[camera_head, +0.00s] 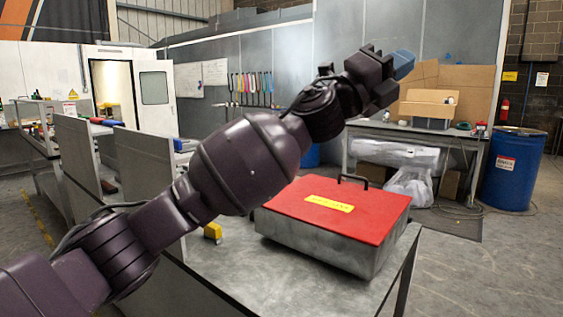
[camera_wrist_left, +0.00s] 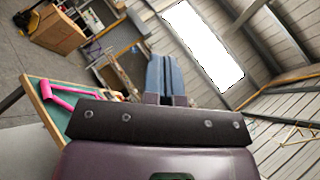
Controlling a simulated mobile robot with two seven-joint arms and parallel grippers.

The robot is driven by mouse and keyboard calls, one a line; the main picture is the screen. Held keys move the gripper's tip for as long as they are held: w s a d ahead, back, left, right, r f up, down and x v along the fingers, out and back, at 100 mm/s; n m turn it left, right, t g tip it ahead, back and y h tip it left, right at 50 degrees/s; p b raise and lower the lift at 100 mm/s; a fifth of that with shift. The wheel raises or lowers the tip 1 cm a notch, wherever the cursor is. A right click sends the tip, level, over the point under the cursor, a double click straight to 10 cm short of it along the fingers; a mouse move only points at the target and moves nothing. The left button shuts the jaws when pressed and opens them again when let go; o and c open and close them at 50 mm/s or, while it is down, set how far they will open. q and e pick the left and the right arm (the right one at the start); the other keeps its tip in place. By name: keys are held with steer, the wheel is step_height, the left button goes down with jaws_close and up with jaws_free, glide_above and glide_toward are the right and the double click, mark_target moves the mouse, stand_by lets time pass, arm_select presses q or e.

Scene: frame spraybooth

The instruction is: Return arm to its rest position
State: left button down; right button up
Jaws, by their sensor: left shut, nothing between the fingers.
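My left arm (camera_head: 245,165) comes in from the lower left of the head view and reaches up across the middle. My left gripper (camera_head: 402,63) is at its upper right end, raised high above the table. Its blue fingers are together with nothing between them. In the left wrist view the blue fingers (camera_wrist_left: 165,75) also show closed, pointing toward the roof and far wall. My right gripper is in neither view.
Below the arm, a grey metal box with a red lid (camera_head: 375,222) and black handle stands on a metal table (camera_head: 235,280). A small yellow object (camera_head: 213,231) lies beside it. A blue drum (camera_head: 511,170) and a workbench (camera_head: 400,131) stand behind. A pink-handled item (camera_wrist_left: 60,97) shows in the wrist view.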

arm_select(q)
steer(key=w+a+f+n+t+y, duration=0.2)
steer(key=a+f+n+t+y, duration=0.2)
steer(key=a+f+n+t, duration=0.45)
steer(key=w+a+f+n+t+y, duration=0.35)
steer(key=a+f+n, duration=0.25)
steer(key=f+n, duration=0.55)
steer(key=s+a+f+n+y, duration=0.2)
steer(key=a+f+n+y, duration=0.3)
steer(key=f, duration=0.4)
steer(key=s+a+f+n+y, duration=0.3)
steer(key=a+f+n, duration=0.2)
steer(key=a+f, duration=0.3)
steer(key=s+a+f+n+g+y+p, duration=0.1)
steer(key=s+a+f+n+y, duration=0.2)
steer(key=s+a+f, duration=0.55)
steer(key=s+a+f+n+g+y, duration=0.2)
steer(key=s+a+f+n, duration=0.3)
steer(key=f, duration=0.7)
steer(key=s+a+f+g+y, duration=0.1)
steer(key=s+a+f+g, duration=0.1)
steer(key=s+f, duration=0.4)
steer(key=s+a+f+g+y, duration=0.1)
steer(key=s+f, duration=0.5)
steer(key=s, duration=0.7)
steer(key=shift+s+a+f+g+y, duration=0.2)
steer(key=shift+a+g+y, duration=0.3)
steer(key=shift+a, duration=0.7)
